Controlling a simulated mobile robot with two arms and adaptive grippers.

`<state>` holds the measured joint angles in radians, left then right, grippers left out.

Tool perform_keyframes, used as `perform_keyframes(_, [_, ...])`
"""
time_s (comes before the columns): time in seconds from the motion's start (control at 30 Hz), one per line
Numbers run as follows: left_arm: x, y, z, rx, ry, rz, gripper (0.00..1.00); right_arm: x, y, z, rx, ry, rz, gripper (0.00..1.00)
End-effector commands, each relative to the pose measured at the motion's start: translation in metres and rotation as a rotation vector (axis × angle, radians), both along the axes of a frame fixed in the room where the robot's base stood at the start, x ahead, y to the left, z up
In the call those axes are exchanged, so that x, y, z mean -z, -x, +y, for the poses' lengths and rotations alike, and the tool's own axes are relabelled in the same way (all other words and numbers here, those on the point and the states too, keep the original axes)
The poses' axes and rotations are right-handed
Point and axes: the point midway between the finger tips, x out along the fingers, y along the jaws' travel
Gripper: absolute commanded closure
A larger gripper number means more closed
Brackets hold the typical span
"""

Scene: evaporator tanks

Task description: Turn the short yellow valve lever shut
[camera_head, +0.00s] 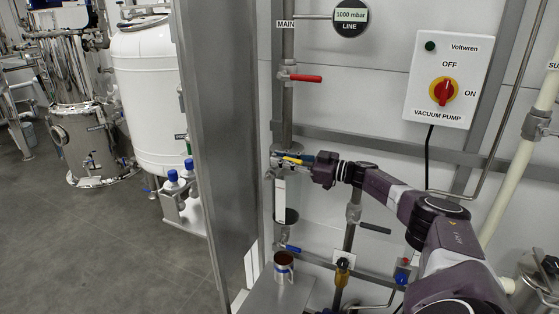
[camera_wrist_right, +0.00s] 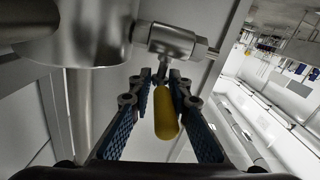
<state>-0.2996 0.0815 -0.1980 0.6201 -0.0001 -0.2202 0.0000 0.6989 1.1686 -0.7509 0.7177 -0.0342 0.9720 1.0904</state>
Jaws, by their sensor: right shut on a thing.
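The short yellow valve lever (camera_head: 292,160) sits on a small metal valve on the vertical pipe left of my right arm. In the right wrist view the yellow lever (camera_wrist_right: 165,112) points from the metal valve body (camera_wrist_right: 170,40) back between the blue-padded fingers. My right gripper (camera_head: 303,158) is shut on the lever; its fingers (camera_wrist_right: 160,80) lie on both sides of it, and the lever looks nearer the right-hand finger. The exact contact is hard to see. My left gripper is not in view.
A red lever (camera_head: 305,78) is above on the same pipe. A dark lever (camera_head: 375,228) and a blue lever (camera_head: 292,248) are below. A metal cup (camera_head: 284,268) stands on the ledge. A steel post (camera_head: 215,150) stands left. The vacuum pump box (camera_head: 436,80) is on the wall.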

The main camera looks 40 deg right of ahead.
Motion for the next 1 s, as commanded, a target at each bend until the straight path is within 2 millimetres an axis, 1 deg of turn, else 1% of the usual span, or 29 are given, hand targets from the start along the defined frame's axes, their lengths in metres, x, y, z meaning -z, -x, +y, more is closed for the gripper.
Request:
perform_keyframes(0.03, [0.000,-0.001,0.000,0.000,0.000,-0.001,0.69,-0.004,0.000,-0.002,0.006,-0.001,-0.005,1.00])
perform_keyframes(0.13, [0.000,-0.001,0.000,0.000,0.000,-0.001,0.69,-0.004,-0.001,-0.002,0.006,-0.001,-0.005,1.00])
perform_keyframes(0.17, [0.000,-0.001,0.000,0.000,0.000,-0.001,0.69,-0.004,-0.001,-0.002,0.006,-0.001,-0.005,0.81])
perform_keyframes(0.27, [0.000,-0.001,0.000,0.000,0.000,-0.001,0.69,-0.003,-0.001,-0.002,0.005,-0.001,-0.005,0.70])
perform_keyframes(0.53, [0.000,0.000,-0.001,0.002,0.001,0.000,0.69,-0.001,0.000,-0.001,0.003,-0.001,-0.002,0.69])
perform_keyframes(0.67, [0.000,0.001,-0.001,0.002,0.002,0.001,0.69,0.000,0.004,-0.003,0.003,-0.001,0.000,0.69])
perform_keyframes(0.77, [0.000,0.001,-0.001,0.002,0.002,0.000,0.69,0.000,0.012,-0.006,0.003,-0.001,0.001,0.69])
perform_keyframes(1.0, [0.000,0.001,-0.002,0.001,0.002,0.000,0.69,0.002,0.043,-0.019,0.004,-0.001,0.004,0.69])
